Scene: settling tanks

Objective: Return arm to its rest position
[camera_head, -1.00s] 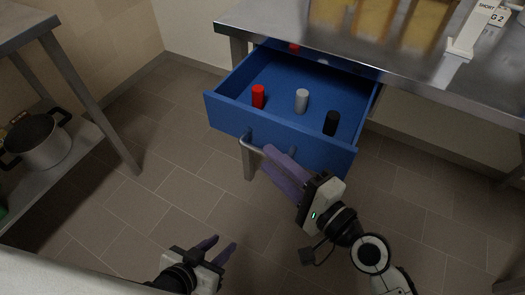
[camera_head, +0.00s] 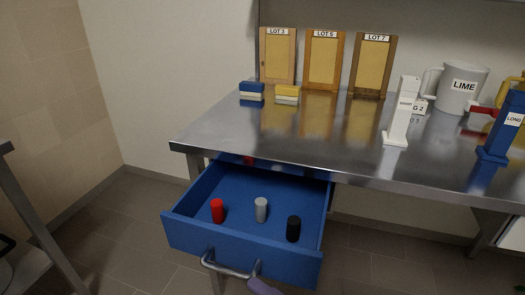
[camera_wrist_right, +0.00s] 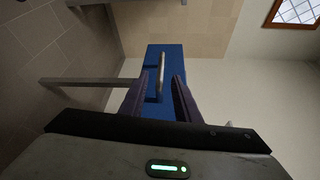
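My right gripper (camera_wrist_right: 161,84) is open in the right wrist view, its two purple fingers apart. The drawer's metal handle (camera_wrist_right: 160,75) shows in the gap between them, with clear space on both sides; I cannot tell how deep it sits. In the head view a purple fingertip shows at the bottom edge, by the right end of the handle (camera_head: 228,270). The blue drawer (camera_head: 190,235) is pulled out from under the steel table. The rest of my right arm is out of the head view. My left gripper is in neither current view.
Red (camera_head: 217,211), grey (camera_head: 261,210) and black (camera_head: 293,229) cylinders stand in the drawer. The steel table (camera_head: 240,125) holds framed panels (camera_head: 324,62), blocks (camera_head: 251,90), a white post (camera_head: 401,112), a LIME mug (camera_head: 462,88) and a blue post (camera_head: 502,130).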

